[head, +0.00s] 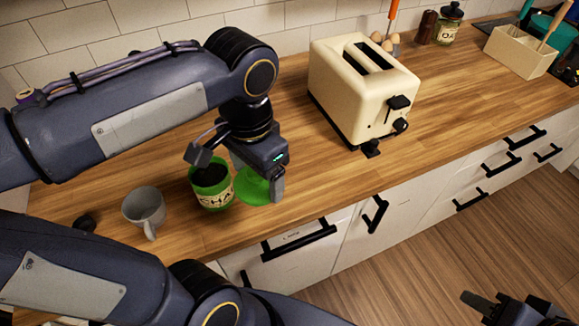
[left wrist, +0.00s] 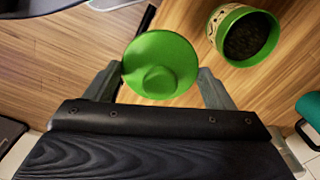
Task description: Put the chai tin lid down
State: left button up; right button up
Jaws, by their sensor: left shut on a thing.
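The chai tin (head: 212,188) stands open and upright on the wooden counter, with dark contents visible inside. It also shows at the upper right of the left wrist view (left wrist: 243,37). My left gripper (head: 276,182) is just right of the tin, shut on the green chai tin lid (head: 252,187). In the left wrist view the round lid with its raised knob (left wrist: 160,50) sits between both fingers. The lid is apart from the tin in that view; whether it touches the counter I cannot tell. My right gripper (head: 490,302) is at the lower right, partly cut off, its opening unclear.
A grey mug (head: 145,207) stands left of the tin. A cream toaster (head: 360,88) is to the right, with eggs (head: 386,42), a jar (head: 448,27) and a wooden box (head: 521,52) beyond. Clear counter (head: 300,185) lies between lid and toaster; the front edge is close.

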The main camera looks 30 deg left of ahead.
pick_arm(q)
jog(key=w+a+f, duration=0.1)
jog(key=w+f, duration=0.2)
jog(key=w, duration=0.1)
jog(key=w+a+f+p, duration=0.1)
jog(key=w+f, duration=0.2)
jog(key=w, duration=0.1)
jog(key=w+a+f, duration=0.1)
jog(key=w+f, duration=0.2)
jog(key=w, duration=0.1)
jog(key=shift+w+a, duration=0.3)
jog(key=shift+a, duration=0.1)
jog(key=shift+w+f, duration=0.15)
jog(key=shift+f, duration=0.1)
jog(key=shift+w+a+f, duration=0.1)
jog(key=shift+f, duration=0.8)
jog(key=shift+w+a+f, duration=0.1)
jog(key=shift+f, duration=0.8)
jog(key=shift+d, duration=0.1)
jog(key=shift+f, duration=0.2)
jog(key=o, duration=1)
jog(key=shift+c, duration=0.2)
jog(key=shift+r, duration=0.15)
